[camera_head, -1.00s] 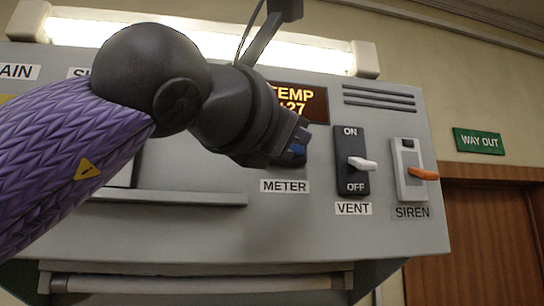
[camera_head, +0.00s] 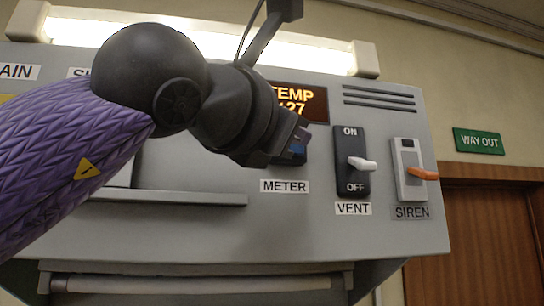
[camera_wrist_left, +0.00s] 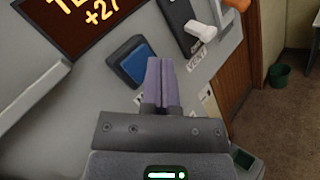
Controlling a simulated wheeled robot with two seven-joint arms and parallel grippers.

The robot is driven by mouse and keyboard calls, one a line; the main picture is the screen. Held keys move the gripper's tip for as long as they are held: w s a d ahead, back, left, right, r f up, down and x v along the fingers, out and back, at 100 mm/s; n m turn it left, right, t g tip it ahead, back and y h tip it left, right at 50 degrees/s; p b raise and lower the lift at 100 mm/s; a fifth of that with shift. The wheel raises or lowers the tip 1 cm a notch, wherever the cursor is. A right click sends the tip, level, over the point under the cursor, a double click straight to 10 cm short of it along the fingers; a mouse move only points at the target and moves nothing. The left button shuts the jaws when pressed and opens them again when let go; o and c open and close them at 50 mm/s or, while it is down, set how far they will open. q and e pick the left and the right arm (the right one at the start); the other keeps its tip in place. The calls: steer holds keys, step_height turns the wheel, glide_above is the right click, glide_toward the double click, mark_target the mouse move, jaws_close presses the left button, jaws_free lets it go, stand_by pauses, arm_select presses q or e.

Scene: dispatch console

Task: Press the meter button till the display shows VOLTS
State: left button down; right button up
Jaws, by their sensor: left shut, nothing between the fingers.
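The meter display (camera_head: 301,101) reads TEMP in orange, with 27 below partly covered by my left arm. In the left wrist view the display (camera_wrist_left: 80,22) shows +27. The meter button (camera_wrist_left: 136,65) is blue in a dark housing; in the head view only a bit of its blue face (camera_head: 298,149) shows behind the fingers, above the METER label (camera_head: 285,186). My left gripper (camera_head: 304,136) is shut and empty, its purple fingertips (camera_wrist_left: 161,66) at the button's right side in the wrist view. I cannot tell whether they touch it. My right gripper is not in view.
Right of the button are the VENT switch (camera_head: 352,162) with a white lever and the SIREN switch (camera_head: 410,172) with an orange lever. A ledge (camera_head: 170,198) juts out at the lower left. A lit tube lamp (camera_head: 240,46) runs above the console.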

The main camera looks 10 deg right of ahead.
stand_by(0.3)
arm_select(q)
steer(key=shift+w, duration=0.45)
steer(key=shift+w+p, duration=0.35)
stand_by(0.6)
steer(key=shift+s+b, duration=0.55)
steer(key=shift+s, duration=0.2)
